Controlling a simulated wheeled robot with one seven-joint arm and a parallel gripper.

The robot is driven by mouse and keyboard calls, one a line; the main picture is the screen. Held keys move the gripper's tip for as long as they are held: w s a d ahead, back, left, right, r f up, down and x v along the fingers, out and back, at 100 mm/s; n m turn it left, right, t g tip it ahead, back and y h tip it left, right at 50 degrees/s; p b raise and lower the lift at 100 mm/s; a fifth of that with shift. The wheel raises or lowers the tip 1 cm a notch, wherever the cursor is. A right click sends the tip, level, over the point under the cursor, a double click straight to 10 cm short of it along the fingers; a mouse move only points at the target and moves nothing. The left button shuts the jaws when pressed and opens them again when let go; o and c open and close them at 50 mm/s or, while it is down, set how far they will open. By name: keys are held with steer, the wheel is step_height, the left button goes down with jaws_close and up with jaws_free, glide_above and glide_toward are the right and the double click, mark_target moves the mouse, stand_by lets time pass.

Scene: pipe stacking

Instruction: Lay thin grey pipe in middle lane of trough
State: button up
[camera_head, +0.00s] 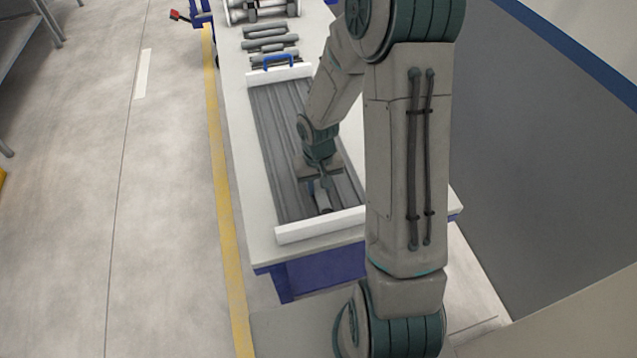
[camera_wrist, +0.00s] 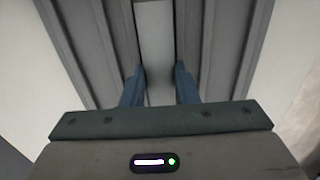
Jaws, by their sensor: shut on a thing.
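The grey trough (camera_head: 268,130) lies lengthwise on the white table, with several long ridges and lanes and a white wall at each end. My gripper (camera_head: 322,190) is low over the near part of the trough. The thin grey pipe (camera_head: 323,204) shows its near end just below the fingers. In the wrist view my gripper (camera_wrist: 158,80) has its blue fingers on both sides of the pipe (camera_wrist: 157,40), shut on it. The pipe runs along the trough, in line with its middle, with ridges on both sides. I cannot tell whether it touches the lane floor.
A blue handle (camera_head: 279,61) stands at the trough's far end wall. Several more grey pipes (camera_head: 268,38) lie beyond it on the table (camera_head: 236,110). The trough's near end wall (camera_head: 318,225) is close to my gripper.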

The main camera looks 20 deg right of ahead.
steer(key=o, duration=1)
steer(key=shift+o, duration=0.2)
step_height(320, 180, up, 14)
steer(key=p, duration=0.1)
steer(key=shift+p, duration=0.35)
steer(key=shift+f, duration=0.1)
steer(key=s+r+t+p, duration=0.2)
steer(key=s+r+p, duration=0.1)
steer(key=s+r, duration=1.1)
steer(key=shift+s+t, duration=0.35)
steer(key=shift+t, duration=0.05)
